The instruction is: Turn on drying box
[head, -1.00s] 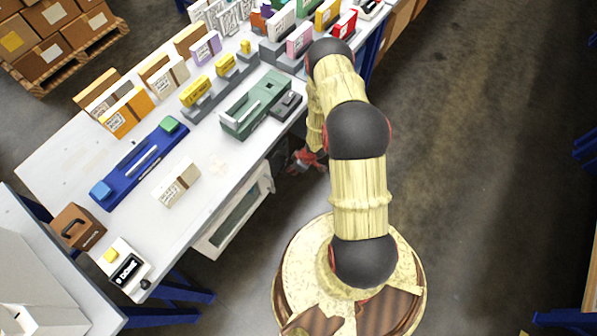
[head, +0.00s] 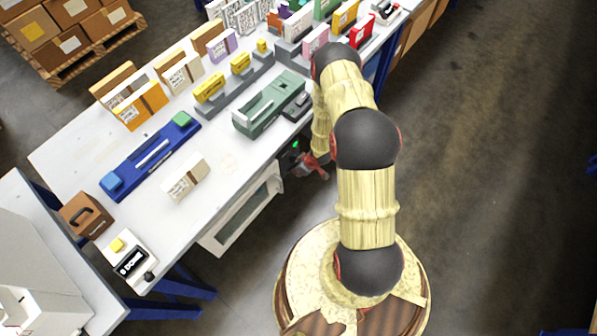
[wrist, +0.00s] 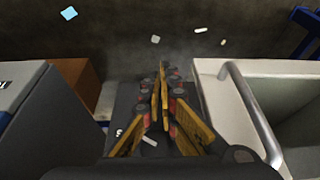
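A white box with a windowed front (head: 218,238), which looks like the drying box, hangs under the front edge of the table. In the wrist view, a pale front with a grey bar handle (wrist: 246,105) at the right seems to be the same box. My gripper (wrist: 162,80) has its orange-brown fingers close together and looks shut, with nothing seen between them. It is beside the handle, over a dark panel (wrist: 122,100) with a small white mark. In the head view, my gripper (head: 312,167) is partly hidden at the box's right end. A small green light (head: 295,146) glows there.
The white table (head: 75,150) carries a blue plotter-like rail (head: 150,158), a green device (head: 268,108) and several small boxes. A white unit with a black display (head: 131,262) stands at the near left corner. Floor on the right is open.

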